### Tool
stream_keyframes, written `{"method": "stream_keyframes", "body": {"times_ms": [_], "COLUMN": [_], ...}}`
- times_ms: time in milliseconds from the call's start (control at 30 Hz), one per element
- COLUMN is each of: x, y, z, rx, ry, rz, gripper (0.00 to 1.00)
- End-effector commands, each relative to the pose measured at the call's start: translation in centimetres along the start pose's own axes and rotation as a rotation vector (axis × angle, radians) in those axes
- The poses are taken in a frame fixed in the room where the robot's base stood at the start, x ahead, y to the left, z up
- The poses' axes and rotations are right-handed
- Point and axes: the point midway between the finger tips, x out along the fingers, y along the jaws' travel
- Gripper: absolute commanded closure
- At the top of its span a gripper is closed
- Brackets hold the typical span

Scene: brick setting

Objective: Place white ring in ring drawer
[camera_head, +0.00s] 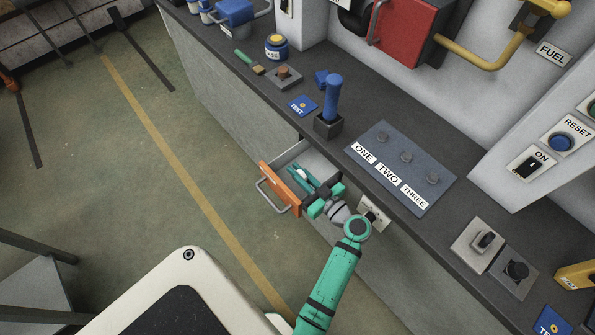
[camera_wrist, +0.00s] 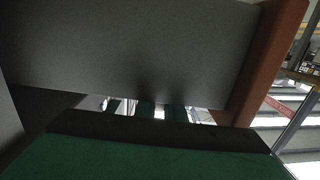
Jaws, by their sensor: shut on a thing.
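The drawer (camera_head: 281,190) stands pulled out from under the counter, with an orange front, a metal handle and a grey inside. My green gripper (camera_head: 305,177) reaches into the open drawer from the right. It is shut on the white ring (camera_head: 301,172), of which only a small white part shows at the fingertips. In the wrist view the grey drawer wall (camera_wrist: 130,50) fills most of the picture, with the orange front at right. My fingertips (camera_wrist: 145,108) show small and dark there, with white bits beside them. Whether the ring touches the drawer floor cannot be told.
The dark counter (camera_head: 245,62) runs above the drawer. A blue upright handle (camera_head: 332,100) in a black block stands near its edge, beside the ONE-TWO-THREE panel (camera_head: 400,165). A wall socket (camera_head: 373,214) is close to my arm.

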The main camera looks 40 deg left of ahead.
Motion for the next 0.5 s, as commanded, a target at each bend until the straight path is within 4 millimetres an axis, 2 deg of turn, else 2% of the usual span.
{"method": "stream_keyframes", "body": {"times_ms": [500], "x": [-0.02], "y": [0.07], "z": [0.74], "rx": [0.000], "ry": [0.001], "rz": [0.002], "gripper": [1.00]}}
